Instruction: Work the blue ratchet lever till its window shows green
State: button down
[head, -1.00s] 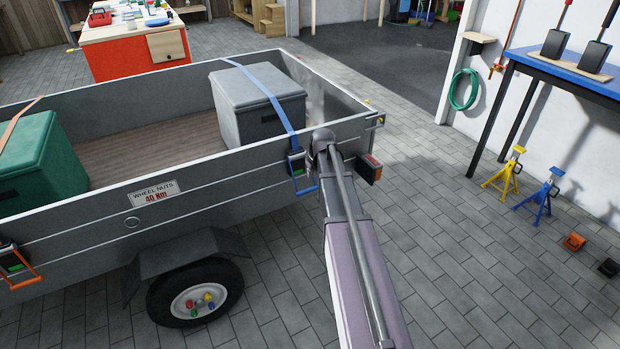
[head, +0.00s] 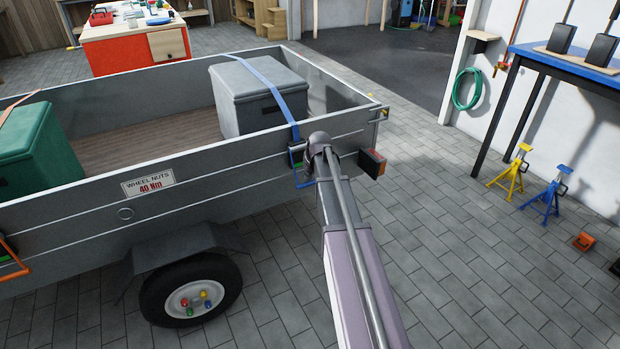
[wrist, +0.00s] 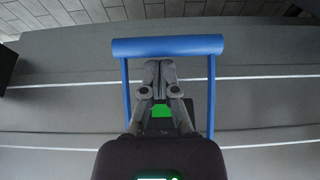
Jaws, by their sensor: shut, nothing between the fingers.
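The blue ratchet lever (head: 297,180) hangs on the trailer's side wall at the lower end of a blue strap (head: 272,92). In the wrist view, its blue crossbar (wrist: 168,46) spans the top, with two side arms running down from it. My gripper (wrist: 159,64) is shut and empty. Its fingertips appear between the side arms, just below the crossbar; I cannot tell whether they touch it. A bright green patch (wrist: 162,111) shows on the ratchet behind the fingers, partly covered by them. In the head view my arm hides the gripper.
The grey trailer (head: 75,208) carries a grey box (head: 245,110) and a green box (head: 28,150). An orange lever (head: 14,262) is at the left edge. A tail light (head: 372,163) is close right of my arm. Paving is open to the right, before jack stands (head: 547,198).

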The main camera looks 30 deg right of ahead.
jog(key=shift+b+x, duration=0.7)
jog(key=shift+x, duration=0.4)
jog(key=shift+a, duration=0.2)
jog(key=shift+s+r, duration=0.1)
